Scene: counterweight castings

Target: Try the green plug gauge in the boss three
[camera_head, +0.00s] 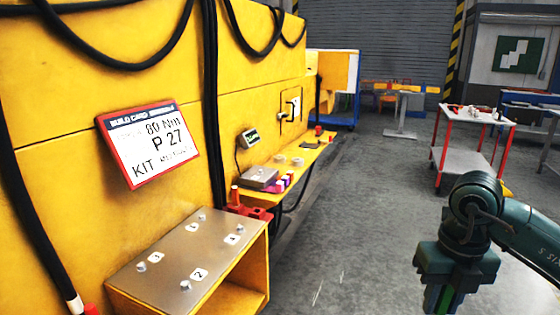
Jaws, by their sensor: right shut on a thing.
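My right gripper (446,300) is at the lower right, pointing down over the floor. A grey metal plate (172,245) tops a yellow stand at the lower left and bears several small metal bosses with white number labels. The near label (198,274) reads 2. The other labels are too small to read surely, so I cannot tell which boss is three. The gripper is well to the right of the plate. My left gripper is not in view.
A build card (148,144) hangs on the yellow machine wall. A yellow shelf (318,153) beyond the plate holds a grey box (259,178) and small coloured items. Black cables hang along the wall. A red-framed cart (463,163) stands at the right. The middle floor is clear.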

